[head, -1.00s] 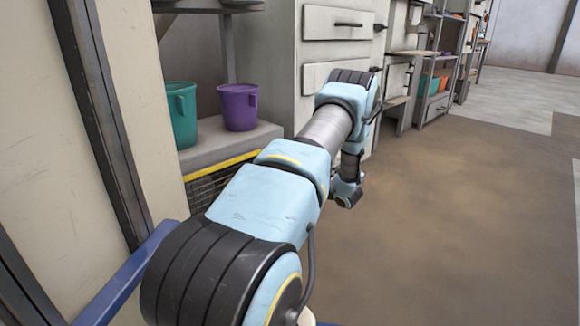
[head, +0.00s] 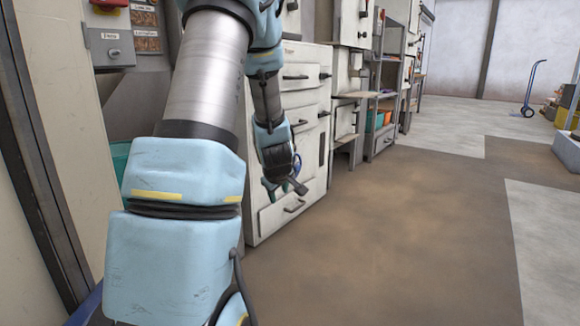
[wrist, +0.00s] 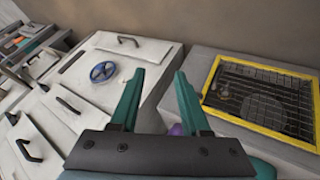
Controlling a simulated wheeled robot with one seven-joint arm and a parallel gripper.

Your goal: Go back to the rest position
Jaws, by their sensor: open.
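My gripper (wrist: 160,100) shows in the wrist view with its two teal fingers spread apart and nothing between them. In the head view my gripper (head: 286,188) hangs below my raised arm, in front of the light grey drawer cabinet. The fingers are small and partly dark there. The teal bucket (head: 120,165) is mostly hidden behind my arm.
The drawer cabinet (head: 312,150) stands close beyond my arm; a blue handwheel (wrist: 103,72) is on it. A yellow-framed mesh grate (wrist: 262,98) lies beside it in the wrist view. Open brown floor (head: 400,240) spreads to the right, with a hand truck (head: 530,88) far back.

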